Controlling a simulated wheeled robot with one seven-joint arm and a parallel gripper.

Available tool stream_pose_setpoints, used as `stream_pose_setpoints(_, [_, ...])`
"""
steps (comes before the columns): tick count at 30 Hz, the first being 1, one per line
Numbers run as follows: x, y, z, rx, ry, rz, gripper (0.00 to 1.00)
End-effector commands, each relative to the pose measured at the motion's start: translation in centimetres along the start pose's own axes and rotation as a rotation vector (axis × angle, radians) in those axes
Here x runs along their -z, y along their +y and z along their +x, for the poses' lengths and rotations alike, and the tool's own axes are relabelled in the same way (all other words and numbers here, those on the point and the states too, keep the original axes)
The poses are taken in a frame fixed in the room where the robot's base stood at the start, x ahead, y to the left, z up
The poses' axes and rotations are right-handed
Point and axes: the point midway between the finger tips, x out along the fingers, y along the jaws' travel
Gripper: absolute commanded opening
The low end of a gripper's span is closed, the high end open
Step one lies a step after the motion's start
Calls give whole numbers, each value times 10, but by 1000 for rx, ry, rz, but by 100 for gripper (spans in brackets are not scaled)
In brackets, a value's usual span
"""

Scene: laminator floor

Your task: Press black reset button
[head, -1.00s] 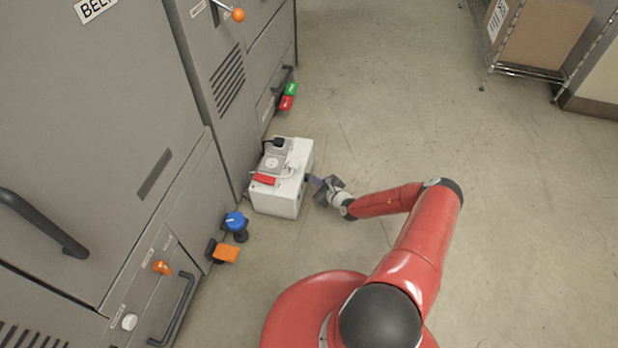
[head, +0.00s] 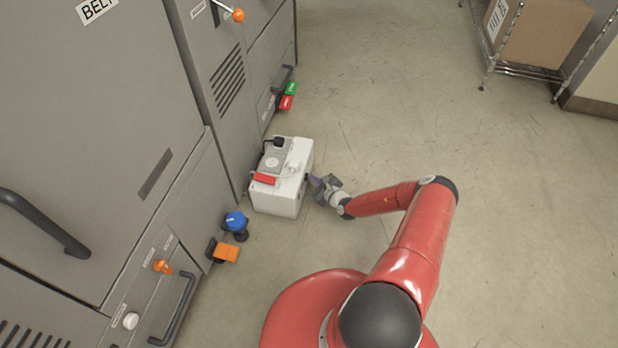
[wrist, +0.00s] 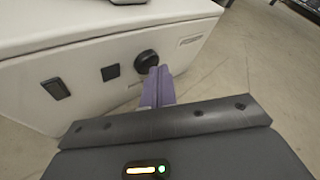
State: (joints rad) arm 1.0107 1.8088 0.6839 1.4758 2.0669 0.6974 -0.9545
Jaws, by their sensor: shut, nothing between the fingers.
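A white box (head: 275,200) stands on the floor against the grey machine. In the wrist view its side (wrist: 95,72) carries a round black button (wrist: 146,60), a small black square (wrist: 110,72) and a black rocker switch (wrist: 55,89). My gripper (head: 313,181) is at the box's right side, low above the floor. Its purple fingers (wrist: 160,72) are shut and empty. Their tips are at the lower right edge of the round button and overlap it in the picture; I cannot tell whether they touch it.
A red item (head: 264,179) and a black plug (head: 278,142) are on top of the box. A blue knob (head: 235,221) and an orange pedal (head: 227,252) are left of it. Green (head: 291,88) and red (head: 286,103) pedals are behind it.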

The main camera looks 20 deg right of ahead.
Motion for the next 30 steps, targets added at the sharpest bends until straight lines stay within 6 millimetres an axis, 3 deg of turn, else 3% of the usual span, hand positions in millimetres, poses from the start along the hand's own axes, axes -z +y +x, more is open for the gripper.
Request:
stream_pose_setpoints(14, [-2, 2, 2, -2, -1, 0, 0])
stream_pose_setpoints(30, [8, -8, -12, -2, 0, 1, 0])
